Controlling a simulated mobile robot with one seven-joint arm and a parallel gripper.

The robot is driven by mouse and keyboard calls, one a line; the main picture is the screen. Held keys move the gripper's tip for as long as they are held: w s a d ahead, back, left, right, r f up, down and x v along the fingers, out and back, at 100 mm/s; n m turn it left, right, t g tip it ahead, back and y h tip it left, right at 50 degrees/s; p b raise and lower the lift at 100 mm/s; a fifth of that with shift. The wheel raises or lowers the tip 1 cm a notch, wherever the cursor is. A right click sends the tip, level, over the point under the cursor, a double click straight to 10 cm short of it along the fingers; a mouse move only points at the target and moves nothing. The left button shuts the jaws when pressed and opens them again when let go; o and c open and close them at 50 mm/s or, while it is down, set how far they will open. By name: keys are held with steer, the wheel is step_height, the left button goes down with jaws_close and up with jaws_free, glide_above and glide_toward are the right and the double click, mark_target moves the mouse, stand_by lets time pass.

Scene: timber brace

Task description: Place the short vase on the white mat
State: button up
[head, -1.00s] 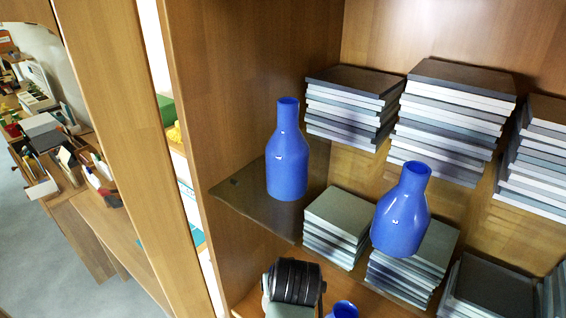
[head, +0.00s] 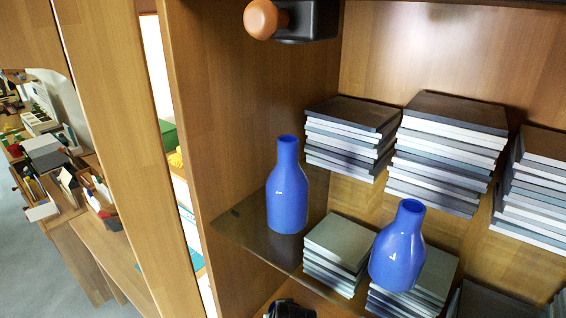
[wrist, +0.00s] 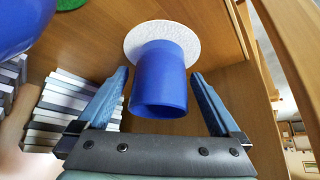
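A short blue vase (wrist: 160,85) is between the two fingers of my gripper (wrist: 159,73) in the wrist view. The fingers are spread, with a visible gap on each side of the vase. The round white mat (wrist: 150,32) is directly behind the vase's far end, and the vase appears to stand on it, though the contact is hidden. The short vase and the mat are out of the head view. Two other blue vases are in the head view: one on the left (head: 287,190) upright on a glassy shelf, one on the right (head: 398,248).
Stacks of grey and white slabs (head: 350,135) fill the wooden cabinet, more standing right and below. A wooden side wall (head: 240,120) bounds the left. An orange knob (head: 260,19) on a dark block is at the top. Another blue vase (wrist: 22,25) is close in the wrist view.

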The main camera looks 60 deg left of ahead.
steer(key=shift+r, duration=0.2)
steer(key=b+v, duration=0.1)
steer(key=v, duration=1.1)
steer(key=shift+b, duration=0.4)
